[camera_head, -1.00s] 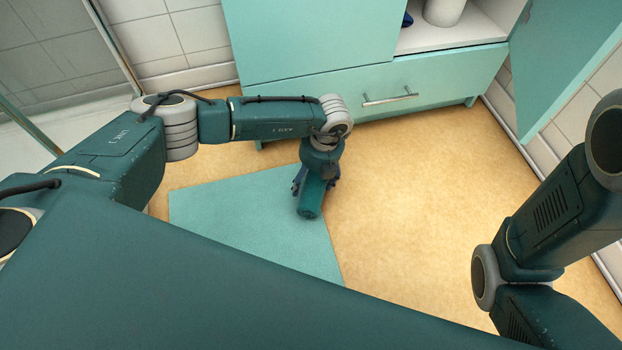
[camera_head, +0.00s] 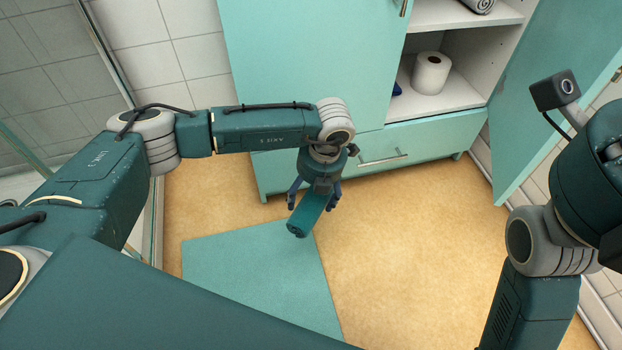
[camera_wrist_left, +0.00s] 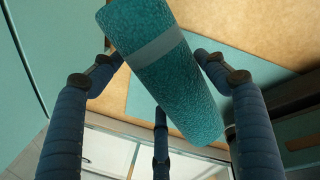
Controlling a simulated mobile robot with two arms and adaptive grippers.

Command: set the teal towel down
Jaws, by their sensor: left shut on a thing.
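The teal towel (camera_head: 306,212) is a tight roll with a paler band around it, seen in the left wrist view (camera_wrist_left: 165,75). My left gripper (camera_head: 314,196) is shut on the towel and holds it in front of the cabinet drawer, over the floor near the mat's far edge. In the left wrist view the dark blue fingers lie on both sides of the roll, with a third finger partly behind it. My right arm shows at the right of the head view, but its gripper is not visible.
A teal mat (camera_head: 255,275) lies on the tan floor. The teal cabinet stands open, its door (camera_head: 555,75) swung right. Its lower shelf holds a white paper roll (camera_head: 431,73) and a partly hidden blue thing (camera_head: 397,90); a grey roll (camera_head: 480,5) is above. The drawer (camera_head: 420,142) is shut.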

